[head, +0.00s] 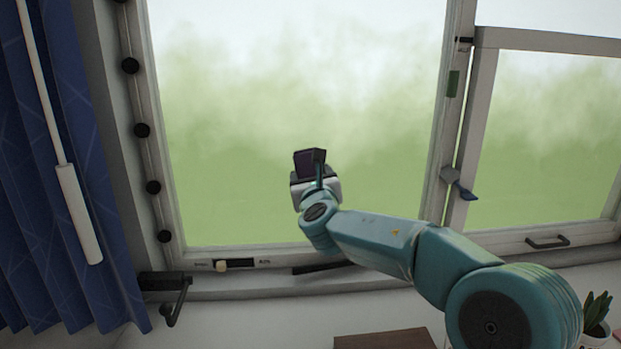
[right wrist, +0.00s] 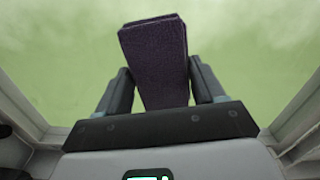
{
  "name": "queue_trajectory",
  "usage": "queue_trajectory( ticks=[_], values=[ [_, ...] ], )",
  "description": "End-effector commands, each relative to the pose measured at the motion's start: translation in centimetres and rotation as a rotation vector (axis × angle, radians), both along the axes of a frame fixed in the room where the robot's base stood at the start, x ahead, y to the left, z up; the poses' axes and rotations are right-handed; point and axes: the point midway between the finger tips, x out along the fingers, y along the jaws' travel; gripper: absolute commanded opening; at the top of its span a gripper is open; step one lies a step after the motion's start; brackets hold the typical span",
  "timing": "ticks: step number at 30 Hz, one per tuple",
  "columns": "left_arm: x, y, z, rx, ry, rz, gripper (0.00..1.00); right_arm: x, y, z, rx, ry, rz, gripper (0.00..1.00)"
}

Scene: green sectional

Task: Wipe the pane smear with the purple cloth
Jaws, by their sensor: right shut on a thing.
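My right gripper (head: 312,168) is raised in front of the lower middle of the large window pane (head: 290,90). It is shut on the purple cloth (right wrist: 155,65), a dark folded pad that stands between its two fingers in the right wrist view. In the head view the cloth (head: 303,162) is partly hidden by a finger. I cannot tell whether the cloth touches the glass. No distinct smear stands out on the pane. My left gripper is not in view.
A blue curtain (head: 60,180) with a white rod hangs at the left. The window frame has a dark crank handle (head: 176,295) at lower left and a blue latch (head: 458,184) at right. A potted plant (head: 597,315) and a brown surface (head: 385,339) are below.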

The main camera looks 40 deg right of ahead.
Motion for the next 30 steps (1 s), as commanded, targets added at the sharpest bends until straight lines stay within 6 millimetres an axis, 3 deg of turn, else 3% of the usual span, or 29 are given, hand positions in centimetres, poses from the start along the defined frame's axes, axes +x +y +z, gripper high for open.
queue_trajectory(
  ticks=[6, 18, 30],
  values=[
    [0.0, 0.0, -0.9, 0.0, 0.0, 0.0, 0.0, -1.6, 1.0, -0.1, 0.0, 0.0, 0.001, 0.44],
    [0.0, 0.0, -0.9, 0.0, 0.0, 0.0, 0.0, -2.0, 1.2, 0.0, 0.0, 0.0, 0.0, 0.44],
    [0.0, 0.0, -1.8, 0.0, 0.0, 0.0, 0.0, -4.4, 2.6, -0.1, 0.0, 0.0, -0.001, 0.44]
  ],
)
